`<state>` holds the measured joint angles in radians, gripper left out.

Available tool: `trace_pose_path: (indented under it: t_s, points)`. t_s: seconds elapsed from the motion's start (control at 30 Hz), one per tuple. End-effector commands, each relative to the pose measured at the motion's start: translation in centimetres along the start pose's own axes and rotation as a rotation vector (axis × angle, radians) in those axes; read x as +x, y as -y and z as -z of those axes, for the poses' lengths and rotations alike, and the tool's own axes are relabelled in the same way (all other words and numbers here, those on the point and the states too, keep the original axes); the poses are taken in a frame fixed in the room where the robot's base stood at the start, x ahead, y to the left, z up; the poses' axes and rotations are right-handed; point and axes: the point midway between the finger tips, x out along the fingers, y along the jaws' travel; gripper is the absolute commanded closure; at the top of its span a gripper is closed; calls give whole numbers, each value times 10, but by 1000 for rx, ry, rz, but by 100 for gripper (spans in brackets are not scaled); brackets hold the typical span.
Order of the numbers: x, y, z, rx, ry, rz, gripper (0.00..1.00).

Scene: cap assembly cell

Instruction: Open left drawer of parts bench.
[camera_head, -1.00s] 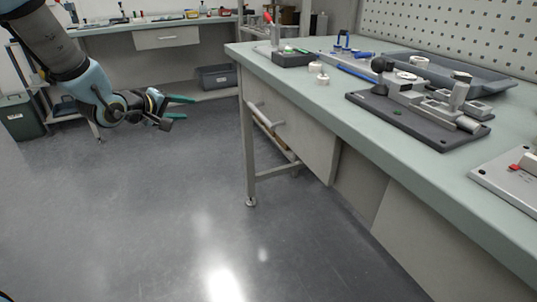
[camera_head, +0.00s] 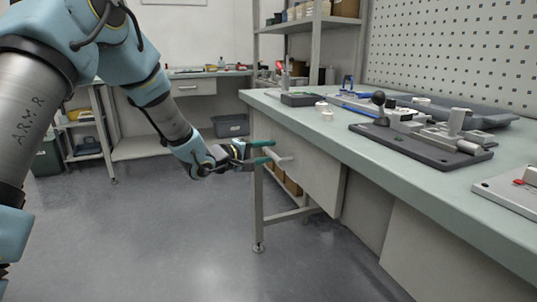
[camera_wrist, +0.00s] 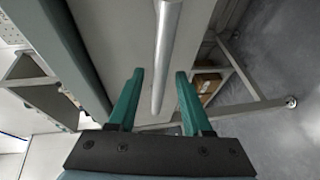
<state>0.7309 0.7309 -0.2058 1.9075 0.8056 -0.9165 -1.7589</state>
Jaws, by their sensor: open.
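The left drawer (camera_head: 316,172) of the parts bench (camera_head: 360,140) has a pale grey front and looks shut. Its handle is a light metal bar (camera_head: 283,160), partly hidden by my gripper in the head view. My gripper (camera_head: 267,152) is open and close to the handle, with green fingers. In the wrist view, the handle bar (camera_wrist: 165,60) runs lengthwise, its near end between the open fingers of my gripper (camera_wrist: 158,95). The fingers appear apart from the bar; how deep the bar sits between them I cannot tell.
The bench top carries a dark fixture plate (camera_head: 420,148), a grey tray (camera_head: 480,116) and small white parts. A bench leg (camera_head: 257,215) stands just below my gripper. Cardboard boxes (camera_wrist: 207,84) sit behind that leg. The floor (camera_head: 180,240) in front is clear.

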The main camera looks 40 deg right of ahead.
Motion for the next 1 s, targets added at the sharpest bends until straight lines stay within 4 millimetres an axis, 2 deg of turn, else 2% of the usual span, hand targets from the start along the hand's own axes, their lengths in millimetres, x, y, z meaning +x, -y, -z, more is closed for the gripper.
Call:
trace_pose_path:
  t_s: [0.13, 0.43, 0.87, 1.0]
  points:
    - [9, 0, 0, 0, -1, 1, 50]
    - [10, 0, 0, 0, -1, 1, 52]
    - [10, 0, 0, 0, -1, 1, 100]
    - [10, 0, 0, 0, -1, 1, 100]
